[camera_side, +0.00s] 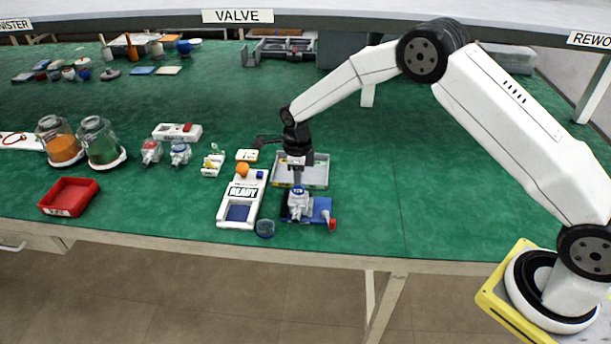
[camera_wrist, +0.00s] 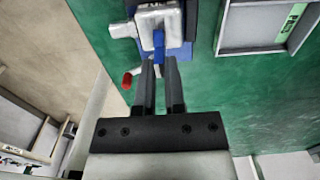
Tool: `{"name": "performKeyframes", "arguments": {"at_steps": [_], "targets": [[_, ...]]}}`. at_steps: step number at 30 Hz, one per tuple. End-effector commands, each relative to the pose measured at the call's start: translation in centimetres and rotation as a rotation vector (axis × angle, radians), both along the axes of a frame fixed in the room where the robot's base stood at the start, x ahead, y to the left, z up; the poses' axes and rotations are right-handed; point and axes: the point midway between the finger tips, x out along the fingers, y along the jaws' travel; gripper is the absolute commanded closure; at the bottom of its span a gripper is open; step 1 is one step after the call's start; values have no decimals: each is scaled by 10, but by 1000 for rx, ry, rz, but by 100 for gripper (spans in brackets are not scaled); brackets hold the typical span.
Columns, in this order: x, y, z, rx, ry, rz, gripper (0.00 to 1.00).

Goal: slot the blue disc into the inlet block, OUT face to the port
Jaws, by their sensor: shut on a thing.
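The inlet block (camera_side: 297,207) is a pale grey casting on a blue plate (camera_side: 320,208) near the front of the green bench. It also shows at the top of the wrist view (camera_wrist: 149,16). My gripper (camera_side: 297,183) points down directly above the block. In the wrist view my gripper (camera_wrist: 161,67) is shut on the blue disc (camera_wrist: 159,46), which shows edge-on as a narrow blue strip. The disc's upper part overlaps the block's near side; I cannot tell how deep it sits. Its OUT marking and the port are not readable.
A small red-tipped part (camera_side: 332,225) sits at the plate's right edge. A grey tray (camera_side: 314,173) lies just behind. The bench to the right is clear.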

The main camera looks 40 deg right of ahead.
Motion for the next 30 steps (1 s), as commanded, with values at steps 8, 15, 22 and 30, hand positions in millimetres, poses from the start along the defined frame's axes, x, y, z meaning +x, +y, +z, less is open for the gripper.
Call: {"name": "performKeyframes", "arguments": {"at_steps": [8, 15, 22, 30], "targets": [[0, 0, -5, 0, 0, 0, 100], [0, 0, -10, -1, 1, 0, 100], [0, 0, -13, 0, 0, 0, 100], [0, 0, -18, 0, 0, 0, 100]]}}
